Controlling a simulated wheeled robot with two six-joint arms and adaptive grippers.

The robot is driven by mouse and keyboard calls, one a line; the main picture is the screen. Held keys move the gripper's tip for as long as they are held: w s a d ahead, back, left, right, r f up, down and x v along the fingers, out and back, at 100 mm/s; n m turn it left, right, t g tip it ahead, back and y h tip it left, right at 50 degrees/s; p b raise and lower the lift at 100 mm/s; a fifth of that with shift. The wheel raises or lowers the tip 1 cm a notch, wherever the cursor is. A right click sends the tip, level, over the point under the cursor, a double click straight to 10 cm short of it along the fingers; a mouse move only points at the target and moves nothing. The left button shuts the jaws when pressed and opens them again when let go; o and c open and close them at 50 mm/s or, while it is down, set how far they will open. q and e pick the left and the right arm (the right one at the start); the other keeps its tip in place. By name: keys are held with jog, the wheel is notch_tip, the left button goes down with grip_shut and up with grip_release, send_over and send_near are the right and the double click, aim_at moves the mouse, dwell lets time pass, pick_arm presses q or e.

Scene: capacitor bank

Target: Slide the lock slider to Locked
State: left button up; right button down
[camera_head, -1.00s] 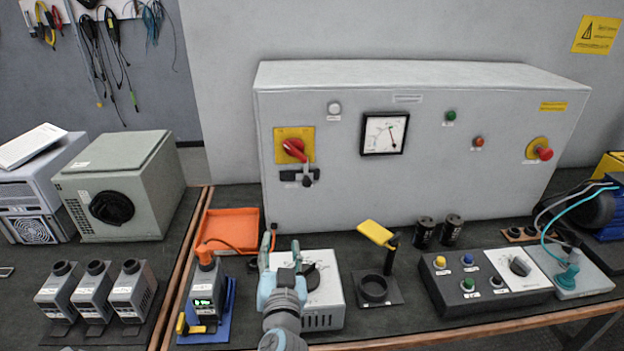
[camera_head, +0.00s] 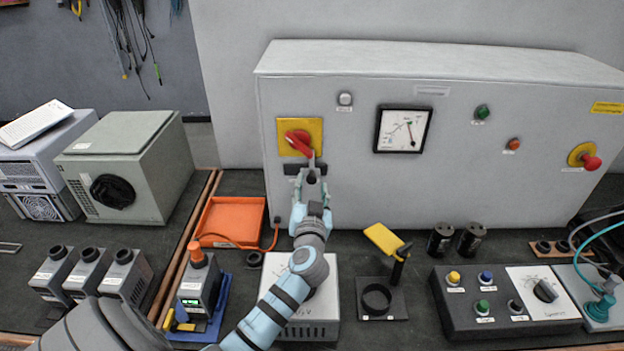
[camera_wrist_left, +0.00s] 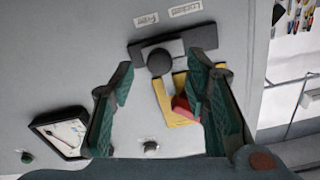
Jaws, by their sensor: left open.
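The lock slider is a round black knob (camera_head: 312,176) on a dark horizontal track (camera_head: 290,169), below the red rotary switch (camera_head: 299,139) on its yellow plate. In the left wrist view the knob (camera_wrist_left: 159,62) sits left of the track's middle, on the side of the label that seems to read Free (camera_wrist_left: 145,18); the Locked label (camera_wrist_left: 186,9) is to its right. My left gripper (camera_head: 311,192) is open in front of the slider. In the wrist view its fingers (camera_wrist_left: 160,80) stand on either side of the knob, apparently apart from it. My right gripper is not in view.
The grey cabinet front (camera_head: 450,190) also carries a meter (camera_head: 403,129) and a red emergency button (camera_head: 590,162). Below are an orange tray (camera_head: 230,222), a white box (camera_head: 305,325) under my arm, a yellow-topped handle (camera_head: 384,239) and a control box (camera_head: 505,300).

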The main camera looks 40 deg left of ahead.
aim_at(312, 181)
pick_arm(q)
jog(key=x, duration=0.3)
jog(key=shift+w+f, duration=0.1)
jog(key=shift+w+a, duration=0.2)
grip_shut()
